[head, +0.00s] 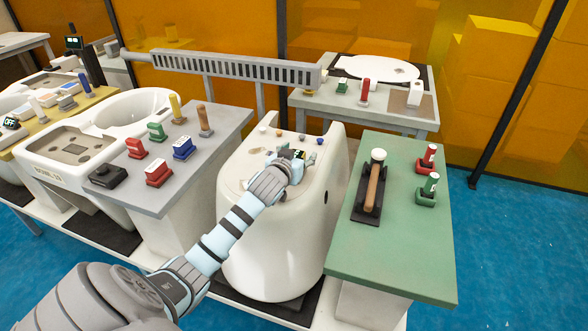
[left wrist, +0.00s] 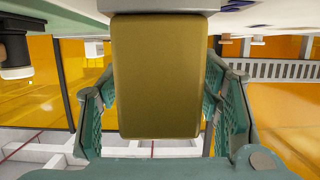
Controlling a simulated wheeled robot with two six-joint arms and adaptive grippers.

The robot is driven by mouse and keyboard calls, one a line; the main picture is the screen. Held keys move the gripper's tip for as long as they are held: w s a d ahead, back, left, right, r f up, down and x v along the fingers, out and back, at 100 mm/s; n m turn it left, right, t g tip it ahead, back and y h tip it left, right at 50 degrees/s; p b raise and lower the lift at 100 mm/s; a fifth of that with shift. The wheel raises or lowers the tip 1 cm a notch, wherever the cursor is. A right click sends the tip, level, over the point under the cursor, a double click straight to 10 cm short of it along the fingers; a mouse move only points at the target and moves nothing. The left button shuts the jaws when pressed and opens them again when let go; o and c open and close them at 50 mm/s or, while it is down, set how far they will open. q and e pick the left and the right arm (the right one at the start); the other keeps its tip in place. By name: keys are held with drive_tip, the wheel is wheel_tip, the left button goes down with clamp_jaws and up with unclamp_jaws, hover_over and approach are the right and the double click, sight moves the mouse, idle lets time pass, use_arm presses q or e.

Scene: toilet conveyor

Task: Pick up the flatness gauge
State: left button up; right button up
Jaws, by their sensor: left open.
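In the left wrist view, an olive-yellow block (left wrist: 158,80) stands between the fingers of my left gripper (left wrist: 158,115). It looks like the flatness gauge, though no label shows. The fingers are spread on both sides of it, with narrow gaps visible. That view appears upside down, with the block's base towards the top edge. In the head view, my left gripper (head: 293,160) is low over the top of the white toilet body (head: 268,230), and its fingers and wrist largely hide the block. My right gripper is not in view.
Several small coloured knobs (head: 303,137) sit along the toilet's back rim. A green table (head: 390,240) on the right holds a wooden-handled tool (head: 372,185) and red and green stamps. A grey table (head: 205,160) on the left holds several coloured tools. A slotted grey rail (head: 235,68) runs behind.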

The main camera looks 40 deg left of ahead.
use_arm(q)
drive_tip(key=shift+w+a+f, duration=0.1)
drive_tip(key=shift+w+f, duration=0.05)
drive_tip(key=shift+w, duration=0.25)
drive_tip(key=shift+s, duration=0.1)
clamp_jaws()
